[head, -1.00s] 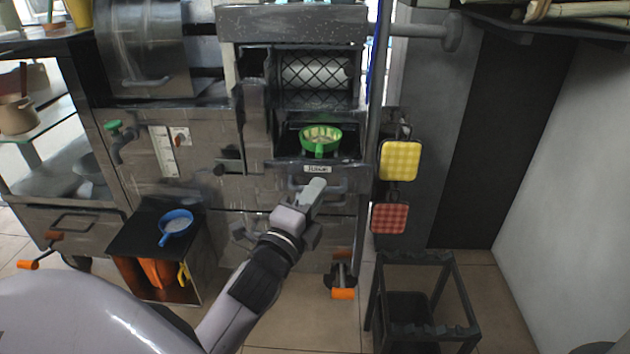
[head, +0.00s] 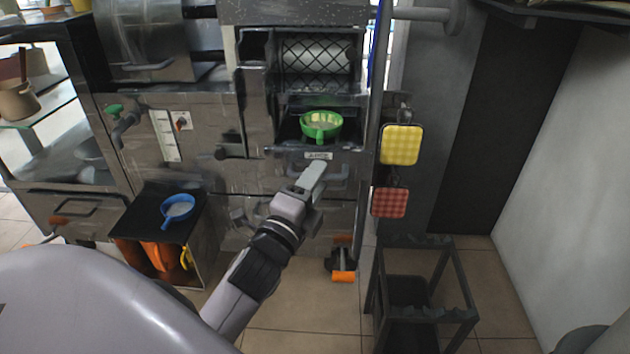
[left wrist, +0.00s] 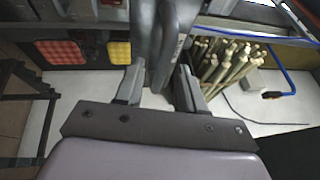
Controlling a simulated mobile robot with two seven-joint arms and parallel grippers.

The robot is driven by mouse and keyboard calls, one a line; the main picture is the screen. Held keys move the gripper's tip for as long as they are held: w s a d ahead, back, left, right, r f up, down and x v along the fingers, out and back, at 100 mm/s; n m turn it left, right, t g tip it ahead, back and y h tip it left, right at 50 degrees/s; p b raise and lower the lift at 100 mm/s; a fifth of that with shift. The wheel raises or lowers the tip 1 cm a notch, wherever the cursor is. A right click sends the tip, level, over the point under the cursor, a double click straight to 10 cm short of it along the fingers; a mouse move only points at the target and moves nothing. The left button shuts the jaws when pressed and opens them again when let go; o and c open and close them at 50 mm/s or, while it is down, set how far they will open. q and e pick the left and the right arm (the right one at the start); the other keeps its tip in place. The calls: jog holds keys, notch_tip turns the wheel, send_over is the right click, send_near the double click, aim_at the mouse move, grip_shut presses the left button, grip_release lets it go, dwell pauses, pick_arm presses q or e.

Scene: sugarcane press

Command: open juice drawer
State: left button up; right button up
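The juice drawer (head: 290,153) is a grey metal front with a small white label, below the press opening. Its handle (head: 338,173) is a grey bar under the label. The drawer looks shut. My left gripper (head: 316,170) is at the handle and hides part of it. In the left wrist view, the two fingers of my left gripper (left wrist: 160,78) stand apart, with a grey metal part (left wrist: 166,40) between and beyond them. I cannot tell whether they touch it. My right gripper is not in view.
A green strainer (head: 321,125) sits in the opening above the drawer. Yellow (head: 401,145) and red (head: 390,203) pads hang to the right. A dark stand (head: 420,242) is at lower right. A blue strainer (head: 178,208) rests on a black box at left.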

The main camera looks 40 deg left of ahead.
pick_arm(q)
jog(key=v, duration=0.7)
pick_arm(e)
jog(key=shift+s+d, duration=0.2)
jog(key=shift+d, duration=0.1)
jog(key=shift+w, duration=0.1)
